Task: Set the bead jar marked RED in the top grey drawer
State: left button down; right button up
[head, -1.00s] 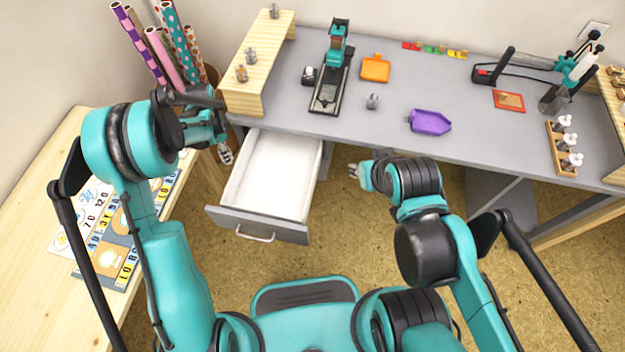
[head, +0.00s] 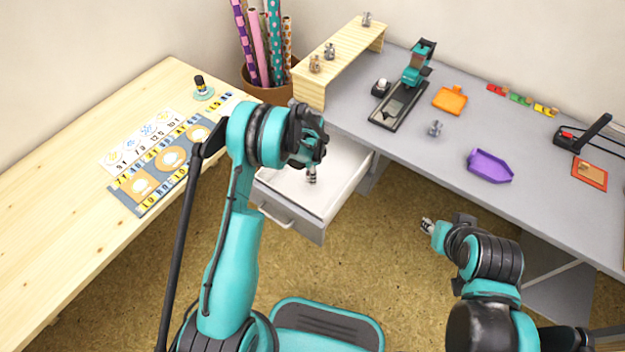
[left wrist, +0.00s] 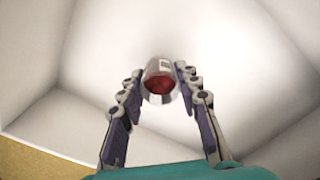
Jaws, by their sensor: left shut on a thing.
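The bead jar (left wrist: 160,80) with red contents is between the fingers of my left gripper (left wrist: 158,88) in the left wrist view; a pale label shows on it. In the head view my left gripper (head: 312,172) points down over the open top grey drawer (head: 290,218). The drawer is pulled out, with a white, bare-looking inside that also fills the left wrist view (left wrist: 75,45). The drawer floor lies beyond the jar; I cannot tell whether they touch. My right gripper (head: 427,226) is over the floor beside the desk, its fingers too small to read.
A wooden riser (head: 345,48) with several small jars stands behind the drawer. The grey desk (head: 400,155) holds a stamp press (head: 412,75), an orange tray (head: 450,100), a purple tray (head: 490,166) and another jar (head: 436,128). A wooden table (head: 60,160) with printed sheets is at left.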

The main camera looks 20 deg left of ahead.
pick_arm(q)
notch_tip(320, 180, down, 3)
jog(key=shift+r+b, duration=0.1)
jog(key=shift+b, duration=0.35)
jog(key=shift+r, duration=0.1)
jog(key=c, duration=1.1)
grip_release()
jog(key=shift+f, duration=0.2)
